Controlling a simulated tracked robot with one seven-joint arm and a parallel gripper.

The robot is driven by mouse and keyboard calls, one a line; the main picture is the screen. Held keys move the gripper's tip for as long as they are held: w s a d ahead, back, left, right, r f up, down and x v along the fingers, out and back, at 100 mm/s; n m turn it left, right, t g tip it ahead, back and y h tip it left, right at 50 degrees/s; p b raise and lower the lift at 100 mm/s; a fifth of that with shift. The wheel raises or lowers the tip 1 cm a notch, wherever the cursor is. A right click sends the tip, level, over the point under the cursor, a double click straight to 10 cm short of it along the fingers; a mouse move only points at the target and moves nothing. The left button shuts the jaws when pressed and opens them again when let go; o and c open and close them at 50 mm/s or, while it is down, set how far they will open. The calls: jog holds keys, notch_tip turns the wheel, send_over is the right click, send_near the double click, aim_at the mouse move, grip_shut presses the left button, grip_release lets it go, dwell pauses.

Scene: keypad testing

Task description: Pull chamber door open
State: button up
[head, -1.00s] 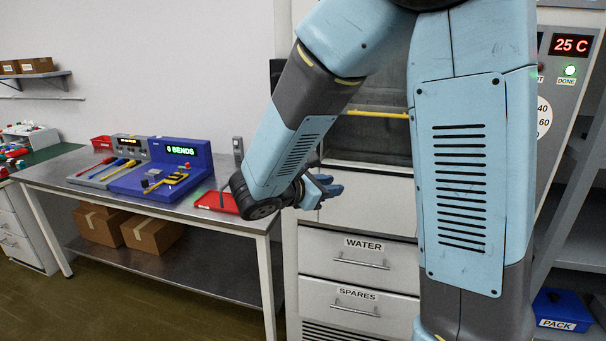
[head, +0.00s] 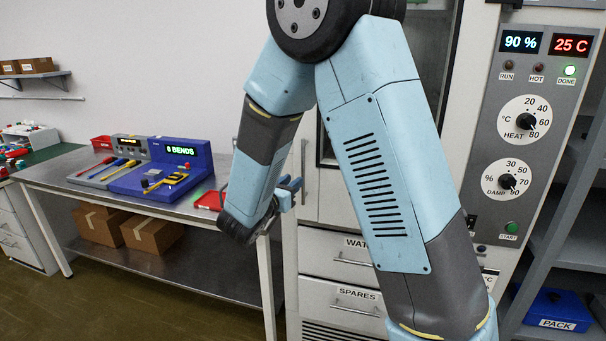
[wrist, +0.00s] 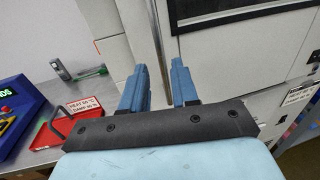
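The chamber door (head: 333,198) is a pale panel with a dark-framed window, mostly behind my arm in the head view. It looks closed. A vertical bar handle (head: 304,165) stands along its left side. In the wrist view the door (wrist: 222,62) fills the upper right, below the dark window edge. My gripper (head: 287,190) is just left of the handle in the head view. In the wrist view my gripper (wrist: 160,86) has its blue fingers apart, with a pale vertical bar (wrist: 156,35) lined up with the gap. I cannot tell whether they touch it.
The control panel (head: 492,150) shows 90 % and 25 C, with the DONE light green. A metal table (head: 110,190) on the left carries a blue BENDS fixture (head: 165,178) and a red tray (head: 208,200), close to my gripper. The SPARES drawer (head: 335,305) is below the door.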

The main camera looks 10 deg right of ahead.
send_over(303, 197)
jog(key=shift+w, duration=0.3)
jog(key=shift+c, duration=0.3)
grip_shut()
dwell(0.3)
